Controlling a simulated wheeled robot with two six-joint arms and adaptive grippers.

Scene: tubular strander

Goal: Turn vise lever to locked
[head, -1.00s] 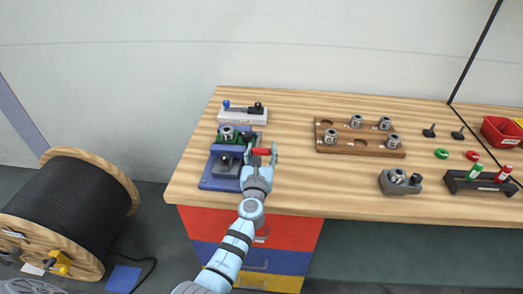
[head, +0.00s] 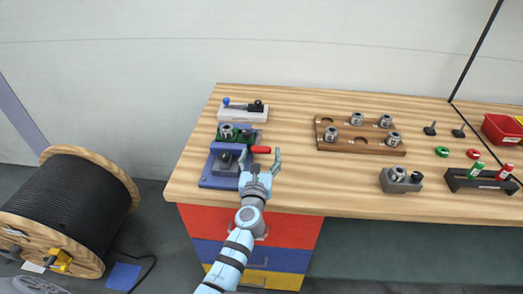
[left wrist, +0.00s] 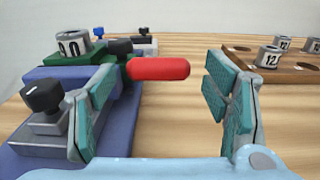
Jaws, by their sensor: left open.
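The blue vise (head: 217,172) stands at the left end of the wooden bench, with a dark knob on a grey block on its near part. Its red lever handle (head: 261,149) points to the right; it also shows in the left wrist view (left wrist: 158,68). My left gripper (head: 261,162) is open just on the near side of the handle. In the left wrist view the handle appears between the two teal-padded fingers (left wrist: 165,100), nearer the left one, apparently beyond the tips and not gripped. A green block with a grey collet (head: 227,132) sits at the vise's far side. My right gripper is not in view.
A white block with a blue-knobbed lever (head: 242,113) lies behind the vise. A wooden rack (head: 360,142) with several collets stands to the right, and a grey holder (head: 400,181) nearer the front edge. Bare bench lies between vise and rack.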

